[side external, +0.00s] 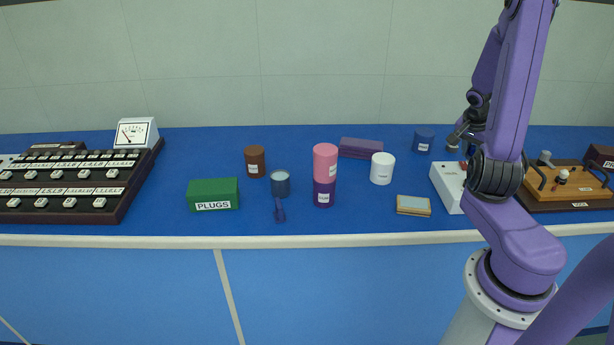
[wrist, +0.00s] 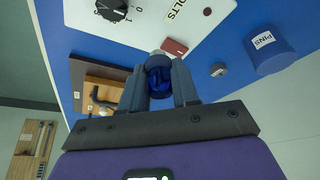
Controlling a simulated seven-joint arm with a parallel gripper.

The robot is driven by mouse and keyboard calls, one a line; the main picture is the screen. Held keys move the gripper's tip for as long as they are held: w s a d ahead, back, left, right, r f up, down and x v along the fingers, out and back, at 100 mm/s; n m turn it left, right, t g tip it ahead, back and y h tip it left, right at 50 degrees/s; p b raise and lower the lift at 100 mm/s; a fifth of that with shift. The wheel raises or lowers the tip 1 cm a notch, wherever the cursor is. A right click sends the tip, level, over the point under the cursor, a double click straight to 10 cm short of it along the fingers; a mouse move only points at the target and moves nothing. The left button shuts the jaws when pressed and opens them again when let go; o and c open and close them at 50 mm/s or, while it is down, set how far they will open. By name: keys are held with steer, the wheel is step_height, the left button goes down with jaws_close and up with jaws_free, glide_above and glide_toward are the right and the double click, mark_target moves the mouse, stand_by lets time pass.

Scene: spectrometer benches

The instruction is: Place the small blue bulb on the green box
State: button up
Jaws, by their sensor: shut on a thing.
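The green box (side external: 213,188), labelled PLUGS, sits on the blue bench left of centre in the side view. My gripper (wrist: 160,85) is shut on the small blue bulb (wrist: 159,78) in the wrist view. The dark blue glassy bulb sits between the two grey fingers, with a grey end toward the fingertips. In the side view my gripper (side external: 455,141) is at the right, above the back of the white meter box and far from the green box. The bulb cannot be made out in the side view.
The white meter box (side external: 446,182) and wooden board (side external: 565,185) are right. A switch panel (side external: 70,185) is left.

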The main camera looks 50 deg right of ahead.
steer(key=w+a+n+t, duration=0.3)
steer(key=w+a+n, duration=0.6)
steer(key=w+a, duration=0.5)
steer(key=w+a+n+t+y, duration=0.1)
steer(key=w+a+n+y, duration=0.3)
steer(key=a, duration=0.7)
steer(key=w+a+n+t, duration=0.15)
steer(key=a+n, duration=0.45)
steer(key=a, duration=0.6)
steer(key=w+a+r+n+g+y, duration=0.2)
steer(key=w+a+r+n+y, duration=0.2)
steer(key=w+a+r+n, duration=0.65)
glide_toward(217, 186)
steer(key=shift+a+f+m, duration=0.25)
steer(key=shift+a+m, duration=0.1)
steer(key=shift+a, duration=0.5)
steer(key=shift+w+a+f, duration=0.1)
steer(key=shift+w+f, duration=0.55)
steer(key=shift+f, duration=1.6)
